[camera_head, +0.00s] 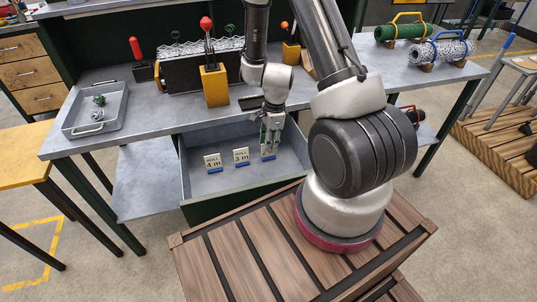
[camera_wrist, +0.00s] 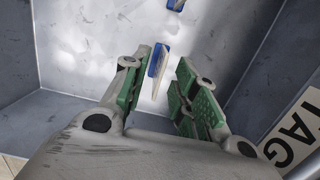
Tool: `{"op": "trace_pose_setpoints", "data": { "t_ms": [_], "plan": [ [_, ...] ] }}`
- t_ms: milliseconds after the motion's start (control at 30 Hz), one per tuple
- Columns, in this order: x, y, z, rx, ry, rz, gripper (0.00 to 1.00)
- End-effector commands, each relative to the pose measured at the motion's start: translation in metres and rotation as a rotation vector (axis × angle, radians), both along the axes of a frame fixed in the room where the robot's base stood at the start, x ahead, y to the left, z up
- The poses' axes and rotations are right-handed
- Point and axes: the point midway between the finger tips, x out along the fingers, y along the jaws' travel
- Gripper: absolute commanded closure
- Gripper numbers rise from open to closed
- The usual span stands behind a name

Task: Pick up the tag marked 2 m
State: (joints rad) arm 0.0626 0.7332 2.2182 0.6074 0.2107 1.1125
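A small white tag with a blue base (camera_head: 268,158) stands in the open drawer below my gripper (camera_head: 270,136). My fingers hide most of its face, so its marking cannot be read. In the wrist view this tag (camera_wrist: 157,66) shows nearly edge-on between the green finger pads of my gripper (camera_wrist: 158,82). The fingers are open, with a gap on both sides of the tag. To its left in the head view stand the tag marked 3 m (camera_head: 241,157) and the tag marked 4 m (camera_head: 212,162).
The drawer (camera_head: 186,178) has raised walls around the tags. A white label reading TAG (camera_wrist: 292,132) is at the wrist view's right. On the bench above are a grey tray (camera_head: 78,128), a yellow block with a red-knobbed lever (camera_head: 214,86), and green (camera_head: 403,31) and silver (camera_head: 440,51) mesh rolls.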

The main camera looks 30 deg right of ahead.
Motion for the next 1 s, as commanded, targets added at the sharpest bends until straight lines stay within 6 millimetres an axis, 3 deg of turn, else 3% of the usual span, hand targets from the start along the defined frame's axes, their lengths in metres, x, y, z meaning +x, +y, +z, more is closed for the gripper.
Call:
{"op": "trace_pose_setpoints", "data": {
  "t_ms": [100,333,500,1000],
  "plan": [
    [0.0002,0.0012,-0.0106,0.000,0.001,-0.002,0.71],
    [0.0005,0.0014,-0.0118,0.000,-0.001,0.001,0.71],
    [0.0003,0.0014,-0.0117,0.000,-0.001,0.000,1.00],
    [0.0005,0.0016,-0.0057,0.001,-0.001,0.001,1.00]
  ]
}}
